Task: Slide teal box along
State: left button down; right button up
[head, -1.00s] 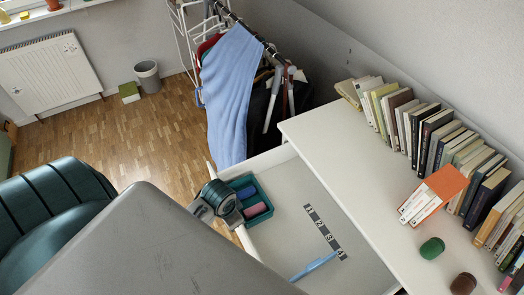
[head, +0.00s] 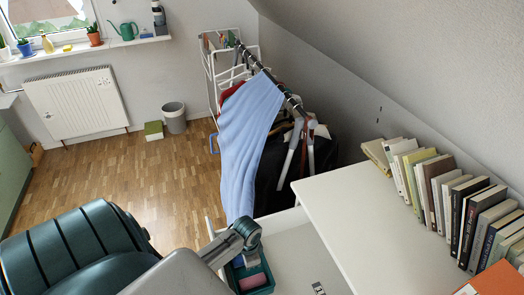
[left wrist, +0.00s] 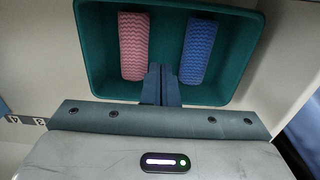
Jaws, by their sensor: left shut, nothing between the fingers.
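The teal box (head: 270,288) sits in the open white drawer (head: 300,237), partly cut by the bottom edge of the head view and partly hidden by my left wrist. In the left wrist view the teal box (left wrist: 98,50) holds a pink roll (left wrist: 133,46) and a blue roll (left wrist: 198,52). My left gripper (left wrist: 161,68) is shut and empty. Its fingertips reach over the box's near wall, between the two rolls; I cannot tell whether they touch the box. My right gripper is not in view.
A white top (head: 345,210) with a row of books (head: 440,200) is right of the drawer. A clothes rack with a light blue cloth (head: 247,140) stands behind it. A numbered strip (head: 318,288) lies in the drawer. Bare drawer floor shows right of the box.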

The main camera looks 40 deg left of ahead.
aim_at(284, 262)
pick_arm(q)
notch_tip(284, 262, down, 6)
jog(key=shift+w, duration=0.15)
jog(key=shift+w+d+f+p, duration=0.2)
jog(key=shift+w+d+p, duration=0.15)
jog(key=shift+w, duration=0.3)
jog(key=shift+w+d+f+p, duration=0.2)
jog(key=shift+w+d, duration=0.15)
jog(key=shift+w, duration=0.25)
jog(key=shift+w+d, duration=0.25)
jog(key=shift+w, duration=0.2)
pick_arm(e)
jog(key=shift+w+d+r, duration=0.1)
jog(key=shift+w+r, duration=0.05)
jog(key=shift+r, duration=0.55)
pick_arm(q)
jog(key=shift+w+d, duration=0.1)
jog(key=shift+w, duration=0.1)
jog(key=w+d, duration=0.1)
jog(key=w, duration=0.1)
jog(key=w+d, duration=0.1)
jog(key=w, duration=0.2)
jog(key=w+d, duration=0.2)
jog(key=w, duration=0.1)
jog(key=shift+d, duration=0.1)
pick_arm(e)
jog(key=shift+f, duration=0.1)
